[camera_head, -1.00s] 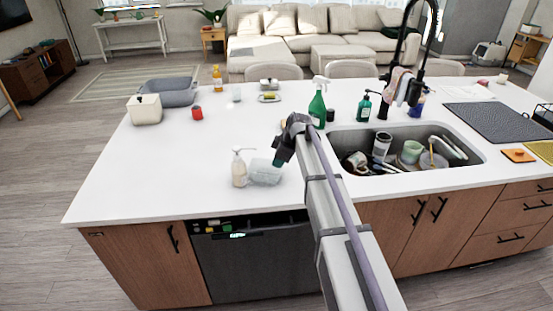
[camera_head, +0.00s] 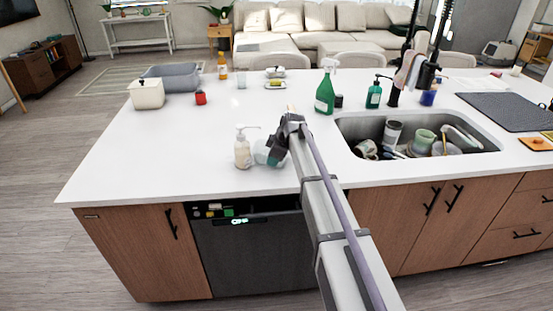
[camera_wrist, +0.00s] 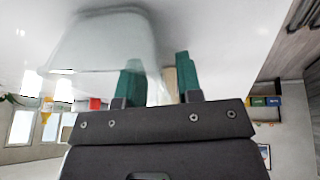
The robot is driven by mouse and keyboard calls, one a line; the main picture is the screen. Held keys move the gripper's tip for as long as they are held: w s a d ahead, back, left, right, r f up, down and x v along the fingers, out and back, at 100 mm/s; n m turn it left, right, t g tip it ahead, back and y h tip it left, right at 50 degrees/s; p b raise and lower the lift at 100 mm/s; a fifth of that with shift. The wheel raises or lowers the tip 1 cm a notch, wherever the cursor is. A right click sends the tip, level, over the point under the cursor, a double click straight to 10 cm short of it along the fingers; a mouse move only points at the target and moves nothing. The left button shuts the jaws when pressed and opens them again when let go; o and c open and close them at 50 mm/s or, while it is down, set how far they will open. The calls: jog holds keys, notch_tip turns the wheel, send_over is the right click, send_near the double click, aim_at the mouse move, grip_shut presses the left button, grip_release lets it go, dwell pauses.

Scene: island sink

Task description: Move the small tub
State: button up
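A small translucent, pale tub (camera_head: 260,152) is on the white counter, just right of the soap dispenser, partly hidden by my gripper (camera_head: 273,156) in the head view. In the wrist view the tub (camera_wrist: 100,45) fills the upper left. My gripper's two green fingers (camera_wrist: 160,78) show there with a gap between them. The tub's near-side wall appears to lie between the fingers, one finger overlapping the tub and the other just outside it. Whether either finger touches the wall cannot be told.
A white pump dispenser (camera_head: 242,150) stands close left of the tub. A green spray bottle (camera_head: 325,92) and the filled sink (camera_head: 415,130) are to the right. A lidded cream container (camera_head: 147,93), a grey basin (camera_head: 172,76) and a red jar (camera_head: 200,97) stand at back left. The left counter is clear.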

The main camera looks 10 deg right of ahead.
jog(key=shift+r, duration=0.1)
grip_shut()
dwell(0.3)
jog(key=shift+s+a, duration=0.2)
jog(key=shift+s, duration=0.3)
jog(key=shift+s+a, duration=0.15)
jog(key=shift+s, duration=0.35)
